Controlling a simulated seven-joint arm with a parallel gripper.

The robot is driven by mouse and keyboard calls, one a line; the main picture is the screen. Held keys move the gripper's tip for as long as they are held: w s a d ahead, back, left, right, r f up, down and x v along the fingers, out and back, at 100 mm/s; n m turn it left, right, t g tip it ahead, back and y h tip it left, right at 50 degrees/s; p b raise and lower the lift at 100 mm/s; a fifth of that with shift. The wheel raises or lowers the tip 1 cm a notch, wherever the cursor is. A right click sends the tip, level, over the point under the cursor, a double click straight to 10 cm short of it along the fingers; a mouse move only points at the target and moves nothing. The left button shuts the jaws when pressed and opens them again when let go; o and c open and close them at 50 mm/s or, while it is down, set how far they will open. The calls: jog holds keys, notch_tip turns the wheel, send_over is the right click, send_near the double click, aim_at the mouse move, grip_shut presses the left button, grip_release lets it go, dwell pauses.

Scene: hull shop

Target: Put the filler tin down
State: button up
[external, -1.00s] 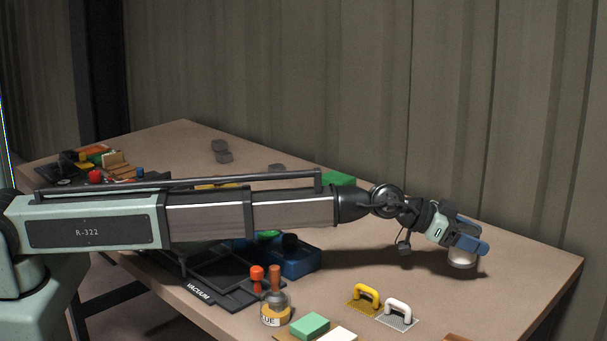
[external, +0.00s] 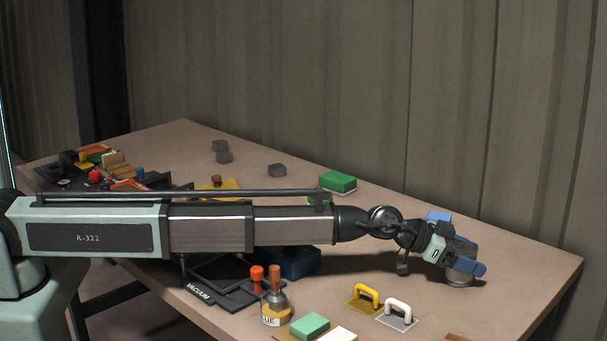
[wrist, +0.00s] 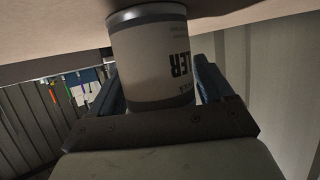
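The filler tin (wrist: 150,60) is a pale cylinder with dark lettering and a metal rim. In the wrist view it stands between the two blue fingers of my gripper (wrist: 160,82), which lie close against its sides. In the external view my gripper (external: 464,259) is low over the right part of the workbench, shut on the tin (external: 459,281). The tin looks upright, with its lower end at or just above the bench top, and a dark shadow lies by it. I cannot tell whether it touches. The fingers hide much of the tin.
The workbench (external: 525,275) is clear to the right of my gripper. A white-handled float (external: 398,310) and a yellow-handled float (external: 366,296) lie in front. A blue block (external: 438,216) shows just behind my wrist. A green block (external: 338,181) lies farther back.

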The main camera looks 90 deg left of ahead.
jog(key=shift+o, duration=1.1)
jog(key=shift+r, duration=0.2)
jog(key=v, duration=1.2)
